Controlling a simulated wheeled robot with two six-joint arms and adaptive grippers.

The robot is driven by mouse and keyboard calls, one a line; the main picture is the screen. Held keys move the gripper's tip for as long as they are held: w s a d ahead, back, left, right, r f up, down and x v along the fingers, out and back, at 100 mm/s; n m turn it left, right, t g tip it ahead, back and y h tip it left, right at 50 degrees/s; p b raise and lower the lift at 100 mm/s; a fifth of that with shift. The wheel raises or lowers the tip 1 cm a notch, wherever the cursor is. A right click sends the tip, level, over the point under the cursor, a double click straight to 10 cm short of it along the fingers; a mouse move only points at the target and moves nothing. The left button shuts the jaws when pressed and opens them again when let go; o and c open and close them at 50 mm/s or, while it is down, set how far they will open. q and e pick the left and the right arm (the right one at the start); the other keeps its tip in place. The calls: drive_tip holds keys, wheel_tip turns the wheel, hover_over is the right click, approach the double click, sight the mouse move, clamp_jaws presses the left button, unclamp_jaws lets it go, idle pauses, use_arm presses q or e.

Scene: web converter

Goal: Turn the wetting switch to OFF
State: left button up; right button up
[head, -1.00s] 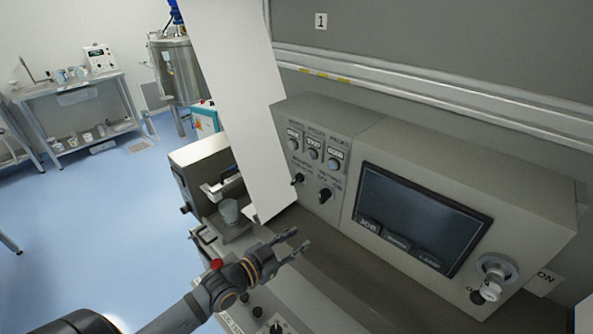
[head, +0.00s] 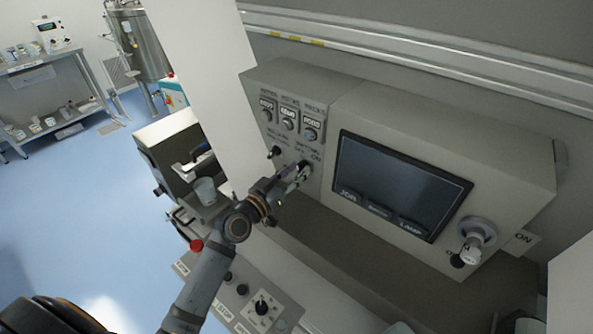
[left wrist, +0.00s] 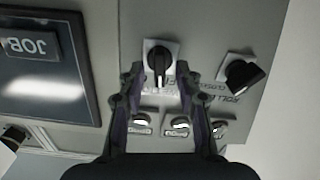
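The wetting switch is a black rotary knob on a light square plate; it shows in the left wrist view (left wrist: 159,61) on the grey control panel (head: 360,108). Its handle runs roughly up and down in that view. My left gripper (head: 298,172) is at this switch and hides most of it in the head view. In the left wrist view my left gripper (left wrist: 158,73) is open, one finger on each side of the knob, with gaps visible. I cannot tell how deep the fingertips reach. My right gripper is not in view.
A second black knob, the roll switch (head: 274,152), sits close beside it, turned at an angle in the left wrist view (left wrist: 243,74). A dark screen (head: 394,185) and a larger rotary handle (head: 471,248) are to the right. A white panel (head: 205,75) hangs left.

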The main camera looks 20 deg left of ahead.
use_arm(q)
drive_tip(key=shift+w, duration=0.2)
clamp_jaws()
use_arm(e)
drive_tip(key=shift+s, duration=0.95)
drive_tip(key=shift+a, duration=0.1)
use_arm(q)
drive_tip(key=n, duration=0.4)
